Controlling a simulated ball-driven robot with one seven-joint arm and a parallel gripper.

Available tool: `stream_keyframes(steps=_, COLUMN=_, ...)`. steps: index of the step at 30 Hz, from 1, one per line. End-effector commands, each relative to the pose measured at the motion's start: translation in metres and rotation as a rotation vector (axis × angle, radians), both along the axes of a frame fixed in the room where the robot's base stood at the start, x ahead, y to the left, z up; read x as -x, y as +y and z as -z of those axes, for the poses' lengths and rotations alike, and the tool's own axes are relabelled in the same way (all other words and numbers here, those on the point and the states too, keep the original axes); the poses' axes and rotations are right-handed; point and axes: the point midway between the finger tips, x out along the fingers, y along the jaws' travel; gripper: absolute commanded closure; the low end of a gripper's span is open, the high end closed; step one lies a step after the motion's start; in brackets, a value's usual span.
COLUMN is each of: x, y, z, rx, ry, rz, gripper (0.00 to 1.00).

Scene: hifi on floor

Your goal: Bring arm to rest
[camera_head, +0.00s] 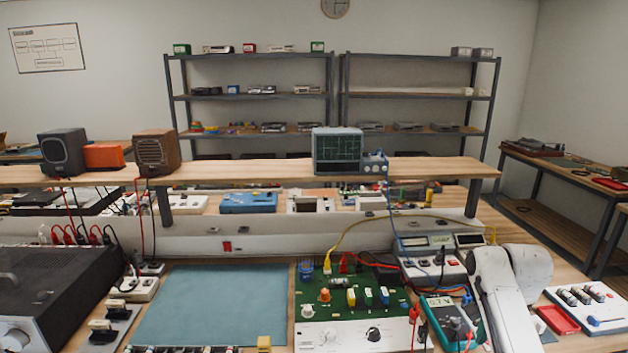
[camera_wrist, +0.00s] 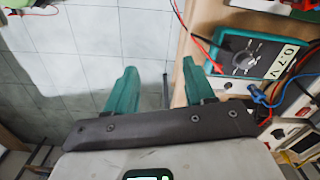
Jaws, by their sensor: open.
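My gripper (camera_wrist: 159,66) shows in the wrist view with its two green fingers apart and nothing between them. It is over the tiled floor (camera_wrist: 75,50), beside the wooden edge of the workbench (camera_wrist: 205,30). The right finger is close to that edge; I cannot tell if it touches. My white arm (camera_head: 497,295) shows in the head view at the right front, over the bench. My gripper is out of sight in the head view.
A teal multimeter (camera_wrist: 248,57) with red and blue leads lies near the bench edge; it also shows in the head view (camera_head: 452,318).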

Motion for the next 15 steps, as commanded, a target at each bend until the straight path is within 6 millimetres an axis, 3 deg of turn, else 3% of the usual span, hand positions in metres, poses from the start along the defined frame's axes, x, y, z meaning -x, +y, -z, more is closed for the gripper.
stream_keyframes(steps=10, x=0.033, y=0.033, z=0.050, rx=-0.008, ry=-0.013, rz=-0.169, gripper=0.46)
stream_keyframes(steps=15, x=0.068, y=0.058, z=0.086, rx=-0.011, ry=-0.023, rz=-0.308, gripper=0.46)
